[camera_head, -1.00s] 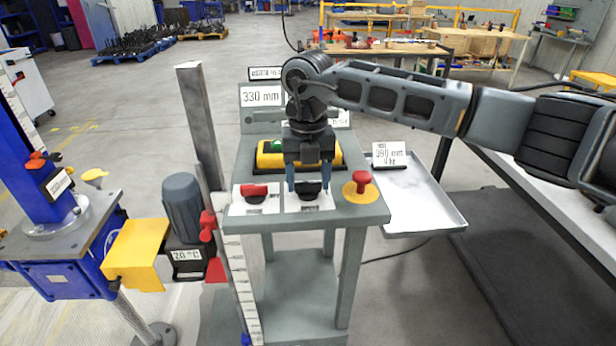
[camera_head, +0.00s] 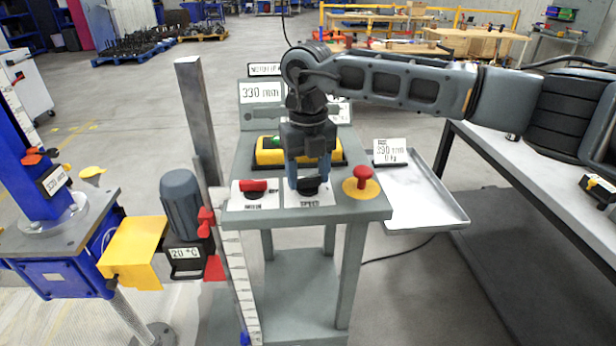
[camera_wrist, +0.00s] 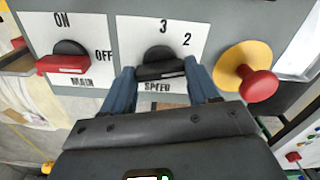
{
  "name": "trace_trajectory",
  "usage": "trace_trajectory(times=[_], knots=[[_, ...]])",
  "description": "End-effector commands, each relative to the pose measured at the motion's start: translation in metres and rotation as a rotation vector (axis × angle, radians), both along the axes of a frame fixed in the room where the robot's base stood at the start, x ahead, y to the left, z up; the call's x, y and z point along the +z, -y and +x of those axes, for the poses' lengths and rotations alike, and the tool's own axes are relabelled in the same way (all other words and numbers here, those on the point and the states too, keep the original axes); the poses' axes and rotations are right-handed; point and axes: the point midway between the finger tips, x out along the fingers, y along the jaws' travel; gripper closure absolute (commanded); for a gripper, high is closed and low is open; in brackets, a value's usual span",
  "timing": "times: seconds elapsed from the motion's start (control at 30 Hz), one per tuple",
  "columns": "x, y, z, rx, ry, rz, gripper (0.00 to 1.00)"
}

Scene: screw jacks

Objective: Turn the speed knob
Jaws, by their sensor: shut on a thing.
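The black speed knob (camera_wrist: 161,64) sits on a white plate marked SPEED, with 3 and 2 showing above it in the wrist view. The knob also shows in the head view (camera_head: 309,187). My gripper (camera_wrist: 163,82) is shut on the knob, with one blue finger on each side of it. In the head view my gripper (camera_head: 309,178) points straight down at the console. Any other numbers on the plate are hidden by the fingers.
The red main knob (camera_wrist: 66,62), marked ON and OFF, is left of the speed plate. A red mushroom button (camera_wrist: 258,84) on a yellow base stands close on the right. A yellow box (camera_head: 270,157) is behind my gripper. A grey tray (camera_head: 425,205) is to the right.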

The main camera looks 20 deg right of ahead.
Motion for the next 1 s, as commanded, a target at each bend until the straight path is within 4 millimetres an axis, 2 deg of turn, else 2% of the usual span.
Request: trace_trajectory(times=[1.0], knots=[[-0.0006,0.0000,0.0009,0.959,0.003,-0.001,0.71]])
